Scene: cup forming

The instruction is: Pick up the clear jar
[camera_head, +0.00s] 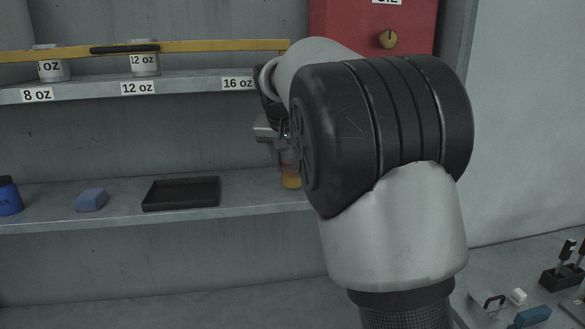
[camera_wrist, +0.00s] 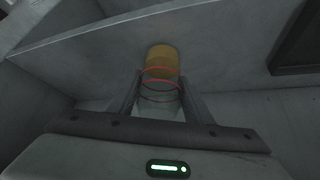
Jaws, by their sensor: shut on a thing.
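The clear jar (camera_wrist: 162,72) shows in the wrist view between the two fingers of my gripper (camera_wrist: 163,95). It has an amber or orange part at its far end and thin red and dark rings around its clear body. My gripper is shut on it. In the head view the jar's amber part (camera_head: 291,180) shows just left of my arm, at the right end of the lower shelf. My gripper (camera_head: 283,150) is mostly hidden there behind my arm. I cannot tell whether the jar touches the shelf.
The lower shelf (camera_head: 245,198) also holds a black tray (camera_head: 181,193), a blue block (camera_head: 91,199) and a blue container (camera_head: 9,196). The upper shelf (camera_head: 190,86) has size labels, metal cups (camera_head: 144,64) and a yellow bar (camera_head: 215,46). A red box (camera_head: 345,25) is on the wall.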

